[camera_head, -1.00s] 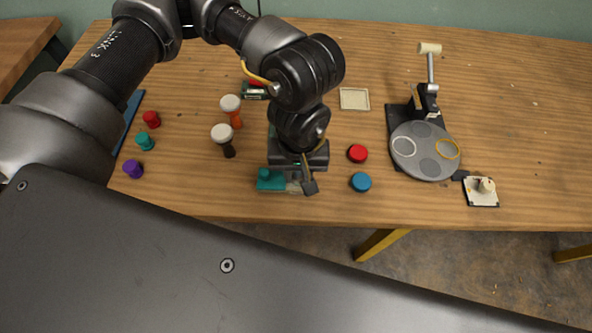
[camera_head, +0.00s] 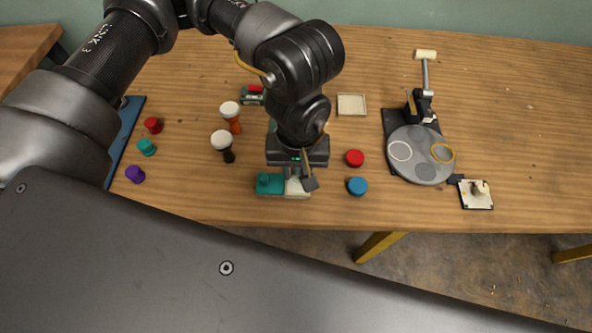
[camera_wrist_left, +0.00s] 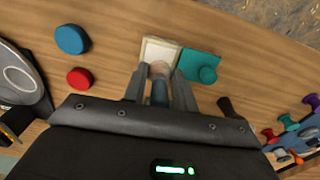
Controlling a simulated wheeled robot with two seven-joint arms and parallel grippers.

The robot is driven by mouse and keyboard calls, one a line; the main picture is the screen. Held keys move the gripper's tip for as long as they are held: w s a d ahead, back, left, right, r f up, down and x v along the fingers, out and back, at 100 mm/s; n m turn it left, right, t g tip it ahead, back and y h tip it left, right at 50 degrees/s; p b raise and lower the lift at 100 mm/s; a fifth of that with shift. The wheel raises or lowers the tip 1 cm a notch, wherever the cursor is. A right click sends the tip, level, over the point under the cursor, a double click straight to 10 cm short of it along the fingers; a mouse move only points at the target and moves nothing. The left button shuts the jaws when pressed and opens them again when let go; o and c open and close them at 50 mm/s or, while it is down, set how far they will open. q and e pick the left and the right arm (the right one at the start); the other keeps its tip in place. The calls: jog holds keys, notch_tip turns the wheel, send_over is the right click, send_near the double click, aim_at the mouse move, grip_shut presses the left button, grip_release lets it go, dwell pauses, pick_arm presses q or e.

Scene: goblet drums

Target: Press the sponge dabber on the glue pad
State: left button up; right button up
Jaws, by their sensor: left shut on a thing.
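The glue pad (camera_head: 296,188) is a cream square in a pale frame, joined to a teal lid (camera_head: 270,184) on its left. It also shows in the left wrist view, pad (camera_wrist_left: 158,48) and lid (camera_wrist_left: 203,66). My left gripper (camera_wrist_left: 159,88) is shut on the sponge dabber (camera_wrist_left: 159,94), which has a blue-grey handle and a pinkish-tan tip. The tip overlaps the pad's near edge in the wrist view; I cannot tell whether it touches. In the head view the gripper (camera_head: 305,180) hides the dabber and part of the pad. My right gripper is not in view.
A red cap (camera_head: 355,158) and blue cap (camera_head: 358,186) lie right. A grey turntable (camera_head: 422,165) stands farther right. Red, teal and purple pegs are at left.

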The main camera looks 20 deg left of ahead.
pick_arm(q)
notch_tip(320, 180, up, 3)
jog(key=shift+f+p, duration=0.2)
jog(key=shift+p, duration=0.3)
jog(key=shift+r, duration=0.25)
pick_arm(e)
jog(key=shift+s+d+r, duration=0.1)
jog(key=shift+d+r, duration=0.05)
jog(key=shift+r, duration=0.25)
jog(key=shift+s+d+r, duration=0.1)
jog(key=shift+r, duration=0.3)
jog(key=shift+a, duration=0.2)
